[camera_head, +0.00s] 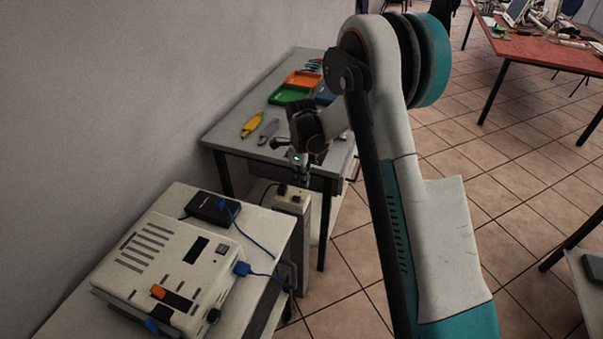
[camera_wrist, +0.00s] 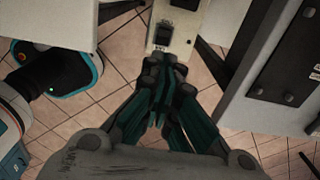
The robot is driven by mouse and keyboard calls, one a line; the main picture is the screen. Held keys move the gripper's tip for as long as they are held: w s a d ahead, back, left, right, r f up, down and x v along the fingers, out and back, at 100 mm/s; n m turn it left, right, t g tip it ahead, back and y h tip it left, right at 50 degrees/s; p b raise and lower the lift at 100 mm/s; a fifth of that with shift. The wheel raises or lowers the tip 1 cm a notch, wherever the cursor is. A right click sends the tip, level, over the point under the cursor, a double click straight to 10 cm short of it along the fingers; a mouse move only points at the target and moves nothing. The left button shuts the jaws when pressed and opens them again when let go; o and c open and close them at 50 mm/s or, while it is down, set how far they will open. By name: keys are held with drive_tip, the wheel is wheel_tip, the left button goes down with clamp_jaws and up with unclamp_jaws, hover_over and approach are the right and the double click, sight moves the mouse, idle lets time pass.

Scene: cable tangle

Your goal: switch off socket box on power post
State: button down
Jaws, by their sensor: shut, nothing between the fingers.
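The power post (camera_head: 291,232) is a pale upright box standing between the near cabinet and the grey workbench. Its socket box top also shows in the wrist view (camera_wrist: 186,24), with a dark square part (camera_wrist: 164,33) on its face and a black shape (camera_wrist: 184,4) at the picture's top edge. I cannot tell whether the switch is on or off. My gripper (camera_wrist: 164,68) is shut and empty, its fingertips over the lower end of the socket box. In the head view my gripper (camera_head: 303,176) points down just above the post; contact cannot be told.
A beige device (camera_head: 170,265) with blue plugs and a black box (camera_head: 212,208) sit on the near cabinet. A blue cable (camera_head: 255,243) hangs towards the post. The grey workbench (camera_head: 235,135) behind holds trays and tools. Tiled floor (camera_head: 345,290) lies open to the right.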

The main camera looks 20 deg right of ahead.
sight(296, 198)
wheel_tip(296, 198, down, 7)
drive_tip(key=shift+r+b, duration=0.1)
drive_tip(key=shift+b, duration=1)
